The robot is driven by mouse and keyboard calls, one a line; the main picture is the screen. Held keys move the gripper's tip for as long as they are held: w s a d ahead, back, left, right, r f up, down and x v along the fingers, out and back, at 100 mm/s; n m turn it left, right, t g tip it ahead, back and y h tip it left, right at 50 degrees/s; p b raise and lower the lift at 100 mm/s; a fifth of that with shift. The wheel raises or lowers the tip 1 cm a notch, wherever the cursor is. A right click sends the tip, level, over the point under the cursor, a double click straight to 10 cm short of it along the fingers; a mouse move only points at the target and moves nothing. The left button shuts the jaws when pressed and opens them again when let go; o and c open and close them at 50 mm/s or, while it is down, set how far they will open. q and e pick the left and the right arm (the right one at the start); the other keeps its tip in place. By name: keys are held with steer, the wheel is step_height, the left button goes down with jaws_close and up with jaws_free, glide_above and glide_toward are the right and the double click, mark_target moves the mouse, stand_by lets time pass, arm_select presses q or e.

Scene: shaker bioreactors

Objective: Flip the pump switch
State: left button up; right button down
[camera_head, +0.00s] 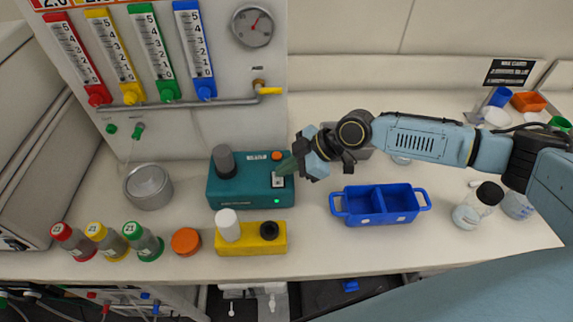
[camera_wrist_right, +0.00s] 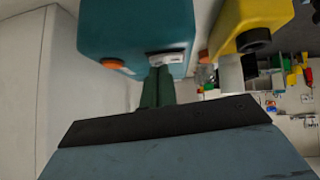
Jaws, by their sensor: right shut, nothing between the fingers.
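The pump is a teal box (camera_head: 228,188) on the bench, with a dark grey knob on top, an orange button (camera_head: 277,156) and a pale switch plate (camera_head: 278,180) at its right end. My right gripper (camera_head: 286,167) reaches in from the right, its fingers shut and empty at the switch plate. In the right wrist view the teal pump (camera_wrist_right: 110,35) fills the top, and the closed green fingertips (camera_wrist_right: 158,72) end at the pale switch plate (camera_wrist_right: 167,58). I cannot tell whether they touch it, and the switch's position is hidden. My left gripper is not in view.
A yellow block (camera_head: 262,247) with a white cap and black knob sits just in front of the pump. A blue two-part tray (camera_head: 379,220) stands to the right, below my right arm. A metal pot (camera_head: 148,187) and several colour-capped bottles stand left. The flowmeter panel rises behind.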

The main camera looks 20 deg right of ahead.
steer(key=shift+f+b, duration=0.35)
steer(key=shift+b, duration=0.15)
steer(key=shift+r, duration=0.1)
steer(key=shift+s, duration=0.1)
steer(key=shift+s+a+r+p, duration=0.1)
steer(key=shift+s+a+p, duration=0.15)
steer(key=shift+s+p, duration=0.6)
steer(key=shift+w, duration=0.15)
steer(key=shift+w, duration=0.1)
